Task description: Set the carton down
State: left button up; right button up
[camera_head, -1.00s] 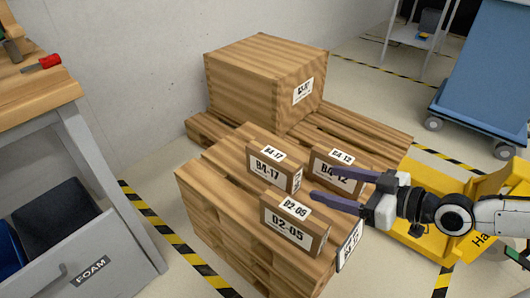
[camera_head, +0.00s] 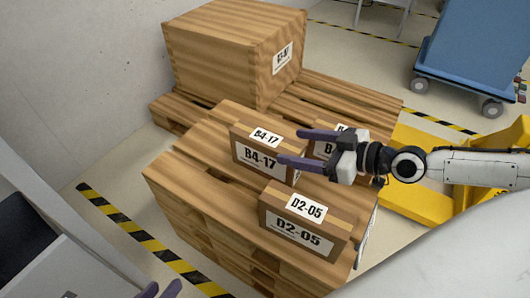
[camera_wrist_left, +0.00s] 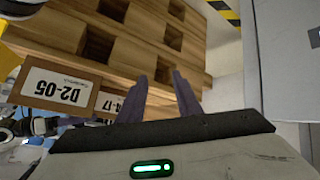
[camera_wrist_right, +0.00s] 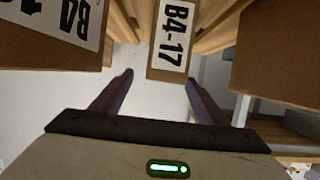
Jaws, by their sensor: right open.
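Three small brown cartons stand on the stacked wooden pallet (camera_head: 185,175): B4-17 (camera_head: 258,155), D2-05 (camera_head: 298,238) at the front, and a third (camera_head: 322,150) partly hidden behind my right gripper (camera_head: 290,147). My right gripper is open and empty, its fingers by the right end of B4-17. In the right wrist view, the B4-17 label (camera_wrist_right: 175,35) shows between and beyond the fingers. My left gripper (camera_head: 160,291) just enters the head view at the bottom. In the left wrist view, its fingers (camera_wrist_left: 160,85) are apart and empty, with D2-05 (camera_wrist_left: 60,88) to their left.
A large wooden box (camera_head: 225,60) stands on another pallet (camera_head: 330,105) behind. A yellow hand truck or jack (camera_head: 415,185) is at the right, a blue covered cart (camera_head: 475,50) at the back right. A grey drawer unit (camera_head: 60,265) is at the lower left. Striped tape (camera_head: 140,235) marks the floor.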

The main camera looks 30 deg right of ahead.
aim_at(284, 144)
jog(key=shift+w+a, duration=0.4)
jog(key=shift+w, duration=0.05)
jog(key=shift+w+a+p, duration=0.15)
jog(key=shift+w+p, duration=0.15)
jog(key=shift+p, duration=0.25)
jog(key=shift+p+x, duration=0.5)
jog(key=shift+x, duration=0.6)
jog(key=shift+w+a+f+p, duration=0.1)
jog(key=shift+a+p, duration=0.1)
jog(key=shift+p, duration=0.1)
jog(key=p+x, duration=0.1)
jog(key=x, duration=0.3)
jog(key=shift+a, duration=0.15)
jog(key=shift+w+a, duration=0.15)
jog(key=shift+w, duration=0.05)
pick_arm(q)
jog(key=shift+s+a+f+y, duration=0.2)
jog(key=shift+a+f+y, duration=0.2)
jog(key=shift+a, duration=0.25)
jog(key=shift+s+a+f+y, duration=0.2)
jog(key=shift+a+f+y, duration=0.15)
jog(key=shift+a, duration=0.25)
pick_arm(e)
jog(key=shift+c, duration=0.4)
